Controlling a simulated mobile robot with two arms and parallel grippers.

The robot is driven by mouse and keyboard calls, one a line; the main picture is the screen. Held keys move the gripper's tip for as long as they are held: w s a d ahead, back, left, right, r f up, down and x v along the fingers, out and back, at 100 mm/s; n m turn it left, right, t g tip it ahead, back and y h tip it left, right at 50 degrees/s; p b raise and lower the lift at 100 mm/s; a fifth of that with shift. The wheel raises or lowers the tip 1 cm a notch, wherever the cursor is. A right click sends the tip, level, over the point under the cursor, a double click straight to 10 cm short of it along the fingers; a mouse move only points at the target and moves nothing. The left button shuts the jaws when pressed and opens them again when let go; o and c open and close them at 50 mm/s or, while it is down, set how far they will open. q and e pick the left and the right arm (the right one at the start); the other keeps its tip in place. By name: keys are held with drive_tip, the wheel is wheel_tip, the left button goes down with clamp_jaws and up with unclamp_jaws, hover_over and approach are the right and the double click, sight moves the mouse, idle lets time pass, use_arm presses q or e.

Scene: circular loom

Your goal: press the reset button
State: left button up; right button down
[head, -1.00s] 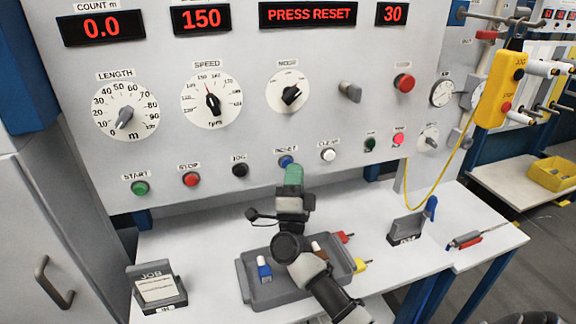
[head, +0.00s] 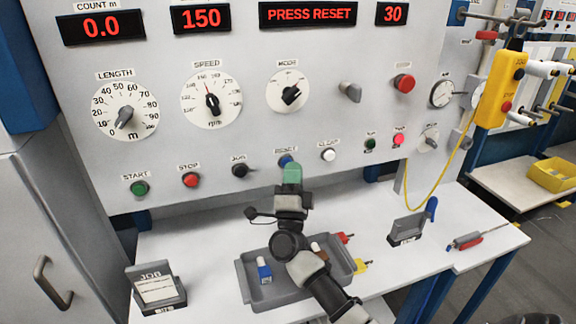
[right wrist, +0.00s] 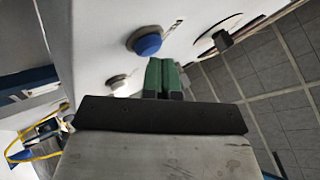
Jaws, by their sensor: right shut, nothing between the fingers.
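The blue reset button (head: 286,160) sits in the lower row of the grey control panel, under its RESET label. My right gripper (head: 292,172) has green fingers, shut and empty, just below and in front of the button; its tips overlap the button's lower edge in the head view. In the right wrist view the blue button (right wrist: 146,42) stands out from the panel, up and left of the green fingertips (right wrist: 161,66), and a gap shows between them. The display (head: 308,14) reads PRESS RESET. My left gripper is not in view.
A black jog button (head: 240,170) and a white clear button (head: 328,155) flank the reset button. Below, a grey tray (head: 250,290) with small items stands on the white bench. A job card holder (head: 157,288) stands at the left.

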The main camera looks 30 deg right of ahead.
drive_tip(key=shift+w, duration=0.1)
drive_tip(key=shift+s, duration=0.2)
drive_tip(key=shift+s+a+p, duration=0.2)
drive_tip(key=shift+s+p, duration=0.15)
drive_tip(key=shift+s, duration=0.3)
drive_tip(key=shift+s+a+p, duration=0.2)
drive_tip(key=shift+s+p, duration=0.1)
drive_tip(key=shift+s, duration=0.5)
drive_tip(key=shift+s+a+p, duration=0.15)
drive_tip(key=shift+s+p, duration=0.2)
drive_tip(key=shift+s, duration=0.5)
drive_tip(key=shift+s+a+p, duration=0.2)
drive_tip(key=shift+s+p, duration=0.1)
drive_tip(key=shift+s, duration=0.5)
